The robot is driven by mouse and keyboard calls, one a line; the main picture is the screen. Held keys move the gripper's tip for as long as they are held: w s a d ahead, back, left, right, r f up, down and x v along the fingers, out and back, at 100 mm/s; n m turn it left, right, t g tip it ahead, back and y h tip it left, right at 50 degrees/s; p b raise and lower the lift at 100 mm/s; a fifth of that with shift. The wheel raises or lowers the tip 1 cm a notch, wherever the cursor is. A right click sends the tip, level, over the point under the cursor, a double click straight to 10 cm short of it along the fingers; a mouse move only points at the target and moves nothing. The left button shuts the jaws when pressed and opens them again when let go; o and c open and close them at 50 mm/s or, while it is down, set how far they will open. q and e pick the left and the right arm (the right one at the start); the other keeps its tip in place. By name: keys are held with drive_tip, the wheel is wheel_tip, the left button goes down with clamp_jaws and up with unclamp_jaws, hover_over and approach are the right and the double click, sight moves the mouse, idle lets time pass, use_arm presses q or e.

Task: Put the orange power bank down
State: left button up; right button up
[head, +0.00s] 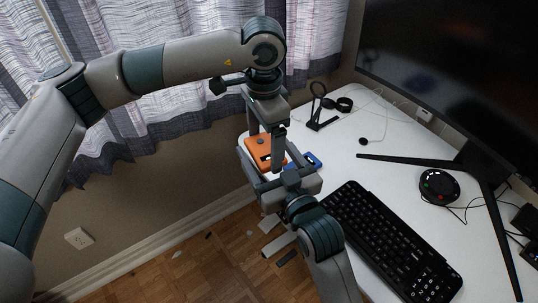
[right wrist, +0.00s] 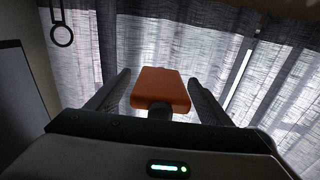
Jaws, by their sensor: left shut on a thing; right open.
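The orange power bank (head: 257,145) is at the desk's left end in the head view, partly hidden by gripper parts. My left gripper (head: 265,145) comes down from above and is shut on it. I cannot tell whether the bank touches the desk. My right gripper (head: 273,170) is open, just in front of and below the bank in the head view. In the right wrist view the bank (right wrist: 160,88) shows between the two spread fingers of my right gripper (right wrist: 158,85), with no clear contact.
A blue object (head: 312,160) lies on the white desk (head: 345,150) beside the grippers. A keyboard (head: 392,240), a black stand (head: 318,108), a round black device (head: 438,187) and a monitor (head: 455,60) occupy the desk. Curtains (head: 180,100) hang behind. Some white desktop is clear between keyboard and stand.

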sight(265, 149)
drive_tip(key=c, duration=1)
use_arm(q)
drive_tip(key=o, duration=1.2)
drive_tip(key=shift+c, duration=0.2)
use_arm(e)
drive_tip(key=shift+c, duration=1.4)
use_arm(q)
wheel_tip(265, 149, up, 12)
